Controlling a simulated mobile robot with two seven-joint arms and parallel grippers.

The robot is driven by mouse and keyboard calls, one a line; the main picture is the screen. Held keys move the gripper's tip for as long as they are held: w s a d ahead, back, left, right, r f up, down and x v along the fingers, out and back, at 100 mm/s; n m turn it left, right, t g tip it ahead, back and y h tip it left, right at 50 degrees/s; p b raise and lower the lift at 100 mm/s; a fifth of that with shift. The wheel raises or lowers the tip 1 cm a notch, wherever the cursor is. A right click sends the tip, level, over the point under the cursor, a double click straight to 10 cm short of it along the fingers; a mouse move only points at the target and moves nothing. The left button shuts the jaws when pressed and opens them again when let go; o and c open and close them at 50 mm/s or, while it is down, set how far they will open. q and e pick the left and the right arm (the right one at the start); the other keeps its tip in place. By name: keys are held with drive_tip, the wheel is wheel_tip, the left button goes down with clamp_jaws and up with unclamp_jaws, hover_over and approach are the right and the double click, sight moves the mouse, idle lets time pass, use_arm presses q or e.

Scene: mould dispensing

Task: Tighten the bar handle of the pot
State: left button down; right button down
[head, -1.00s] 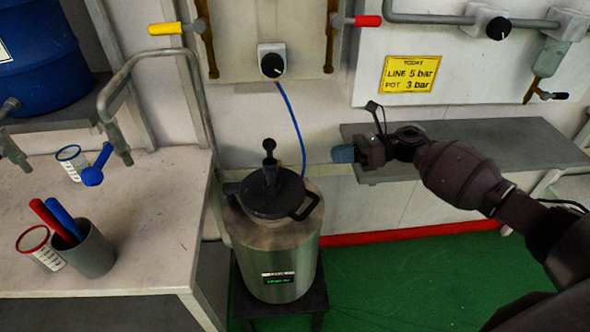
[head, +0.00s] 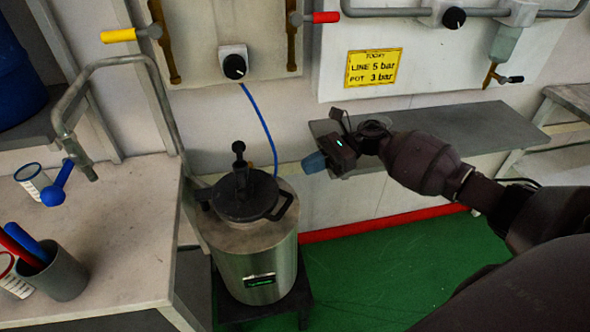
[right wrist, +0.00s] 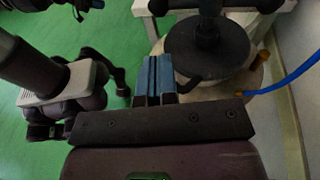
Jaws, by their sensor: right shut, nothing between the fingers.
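The steel pot (head: 256,262) stands upright on a dark low stand, with a dark round lid (head: 262,202) on top. The bar handle (head: 239,165) rises from the middle of the lid; it also shows at the top of the right wrist view (right wrist: 205,10). My right gripper (head: 314,163), with blue fingertips, is to the right of the pot and above its lid, apart from it. In the right wrist view its fingers (right wrist: 157,75) are together and empty, left of the lid.
A blue hose (head: 262,122) runs from a wall regulator (head: 234,64) down behind the pot. A workbench (head: 125,235) with a cup of red and blue tools (head: 62,277) stands left. A grey shelf (head: 440,137) lies behind my right arm. Green floor is clear right of the pot.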

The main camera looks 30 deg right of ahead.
drive_tip(key=p, duration=0.1)
approach(242, 173)
drive_tip(key=s+a+f, duration=0.1)
drive_tip(key=s+a, duration=0.4)
drive_tip(key=a, duration=0.1)
drive_tip(key=shift+s+a+f+p, duration=0.15)
drive_tip(key=shift+a+f+p, duration=0.15)
drive_tip(key=shift+a+f, duration=0.35)
drive_tip(key=shift+r, duration=0.15)
drive_tip(key=shift+a, duration=0.15)
